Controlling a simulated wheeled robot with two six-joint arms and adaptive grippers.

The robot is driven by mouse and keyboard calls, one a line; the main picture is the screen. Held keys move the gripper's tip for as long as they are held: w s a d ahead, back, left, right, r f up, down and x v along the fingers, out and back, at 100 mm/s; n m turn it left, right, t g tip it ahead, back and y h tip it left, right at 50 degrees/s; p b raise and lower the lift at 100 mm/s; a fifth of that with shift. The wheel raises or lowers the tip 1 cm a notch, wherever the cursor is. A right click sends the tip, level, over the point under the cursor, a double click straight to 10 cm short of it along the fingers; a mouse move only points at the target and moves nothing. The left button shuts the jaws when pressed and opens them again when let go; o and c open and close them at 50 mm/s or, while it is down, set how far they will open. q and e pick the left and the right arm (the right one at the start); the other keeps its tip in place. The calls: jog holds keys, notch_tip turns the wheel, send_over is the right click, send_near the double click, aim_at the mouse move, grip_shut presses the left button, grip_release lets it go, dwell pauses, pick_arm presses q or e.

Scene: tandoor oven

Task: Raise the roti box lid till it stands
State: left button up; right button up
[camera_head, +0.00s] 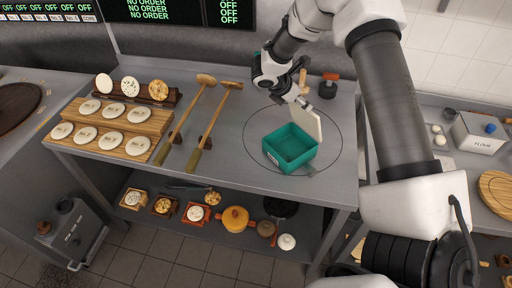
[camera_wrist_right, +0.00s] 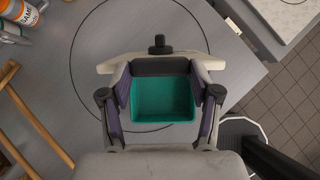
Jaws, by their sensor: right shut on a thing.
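The teal roti box (camera_head: 290,150) sits open on the grey worktop, inside a marked circle. Its cream lid (camera_head: 307,119) stands steeply up along the back right side of the box. My right gripper (camera_head: 302,102) is at the lid's upper edge and is shut on it. The inside of the box looks empty. My left gripper is not in view.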

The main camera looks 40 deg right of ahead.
jog(key=shift+r, duration=0.1)
jog(key=shift+d+r, duration=0.1)
jog(key=shift+d, duration=0.2)
jog(key=shift+d+r, duration=0.1)
jog(key=shift+d, duration=0.85)
jog(key=shift+d+r, duration=0.2)
jog(key=shift+d, duration=1.1)
